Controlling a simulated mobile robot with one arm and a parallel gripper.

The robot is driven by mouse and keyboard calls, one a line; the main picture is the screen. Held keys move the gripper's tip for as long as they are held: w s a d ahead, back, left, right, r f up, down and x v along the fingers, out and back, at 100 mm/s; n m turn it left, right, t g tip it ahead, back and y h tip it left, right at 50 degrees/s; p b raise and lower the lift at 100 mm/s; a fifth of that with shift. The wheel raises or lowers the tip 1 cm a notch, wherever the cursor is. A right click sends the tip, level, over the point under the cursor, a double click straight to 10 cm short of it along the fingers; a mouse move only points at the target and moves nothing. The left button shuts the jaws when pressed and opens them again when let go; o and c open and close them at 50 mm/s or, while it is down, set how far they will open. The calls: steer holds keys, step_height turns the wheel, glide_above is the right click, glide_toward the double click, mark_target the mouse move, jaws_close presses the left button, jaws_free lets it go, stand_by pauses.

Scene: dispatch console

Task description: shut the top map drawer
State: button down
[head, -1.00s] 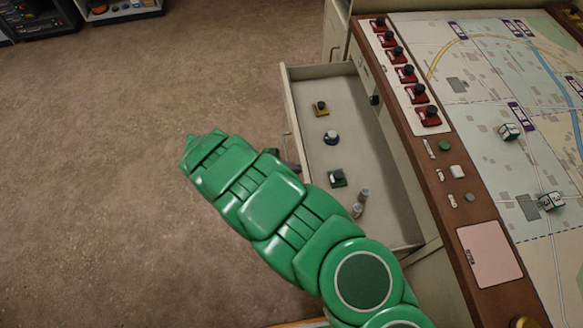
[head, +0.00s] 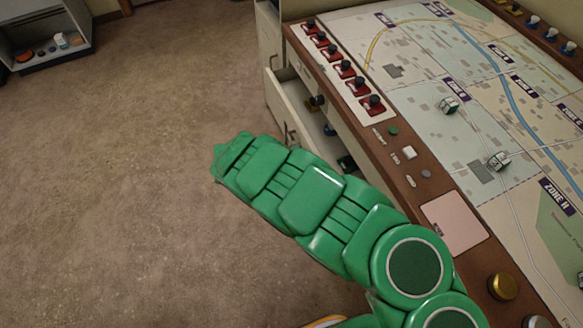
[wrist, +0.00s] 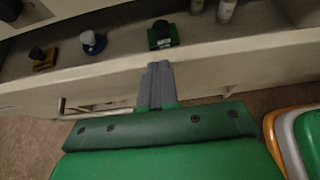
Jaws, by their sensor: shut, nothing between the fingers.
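The top map drawer (head: 296,110) stands partly out from the left side of the console in the head view. In the wrist view, the drawer front (wrist: 215,70) runs across the picture, with a metal handle (wrist: 75,108) at lower left. My gripper (wrist: 157,72) is shut and empty, its fingertips at the front panel, right of the handle; they look in contact with it. In the head view my arm hides the gripper and the drawer's near part.
Inside the drawer are a yellow-based piece (wrist: 42,60), a blue-and-white piece (wrist: 93,42), a green piece (wrist: 163,35) and small cylinders (wrist: 226,10). The console map top (head: 440,70) overhangs the drawer. Carpet (head: 120,150) on the left is clear. A shelf (head: 50,45) stands far left.

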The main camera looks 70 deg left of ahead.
steer(key=w, duration=0.7)
stand_by(0.4)
